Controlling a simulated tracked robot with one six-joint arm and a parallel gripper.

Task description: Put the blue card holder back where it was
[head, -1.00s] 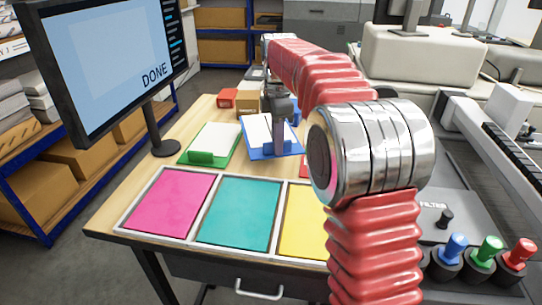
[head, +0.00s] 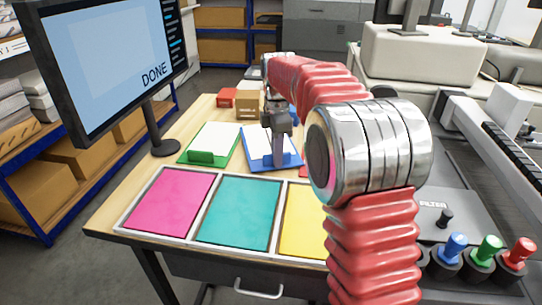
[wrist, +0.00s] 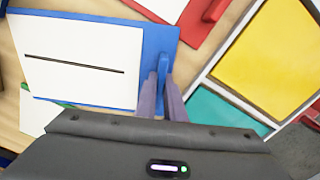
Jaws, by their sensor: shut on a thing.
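The blue card holder (head: 262,163) carries a white card. It sits at the middle of the wooden table in the head view, between the green holder and my arm. In the wrist view, the blue holder (wrist: 158,42) has a card with one dark line, and its upright blue tab stands between my fingers. My gripper (wrist: 163,88) is shut on that tab; in the head view my gripper (head: 281,158) comes down at the holder's front edge. I cannot tell whether the holder touches the table.
The green card holder (head: 201,157) is close on the left. A red holder (wrist: 214,10) is partly hidden by my arm in the head view. Pink (head: 170,203), teal (head: 238,215) and yellow (head: 303,220) trays fill the front. A monitor (head: 105,60) stands at left; small boxes (head: 247,103) stand behind.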

